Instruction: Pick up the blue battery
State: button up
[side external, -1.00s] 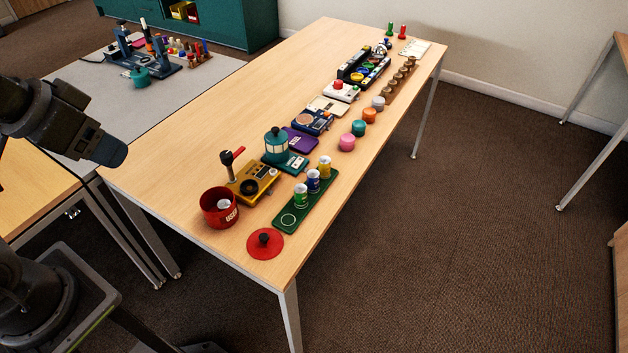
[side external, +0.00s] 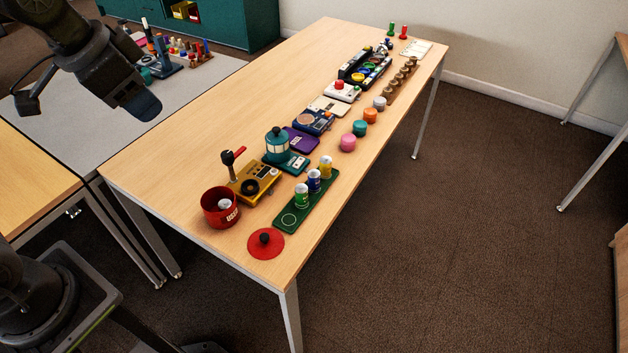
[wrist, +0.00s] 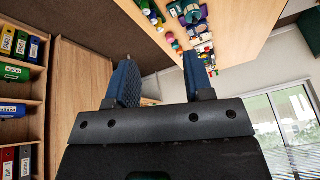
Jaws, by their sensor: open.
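The blue battery (side external: 313,182) stands upright in the green tray (side external: 287,228) near the front of the long table. It is between a green battery (side external: 301,196) and a yellow battery (side external: 325,167). A round marked spot at the tray's near end is empty.
A red pot (side external: 219,208) holding a pale item and a red lid (side external: 266,243) lie near the tray. A yellow device with a lever (side external: 254,183) and a teal lantern (side external: 277,146) stand behind it. The table's left part is clear.

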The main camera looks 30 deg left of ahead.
jog(key=w+d+f+m+g, duration=0.25)
jog(key=w+m, duration=0.35)
jog(key=w, duration=0.8)
jog(key=m+g, duration=0.2)
jog(key=m, duration=0.8)
send_over(314, 172)
notch_tip(314, 172, down, 28)
jog(key=shift+f, duration=0.2)
jog(key=shift+s+f, duration=0.1)
jog(key=shift+f, duration=3.15)
jog(key=shift+c, duration=0.3)
jog(key=shift+r, duration=0.1)
jog(key=c, duration=0.7)
jog(key=shift+o, duration=0.2)
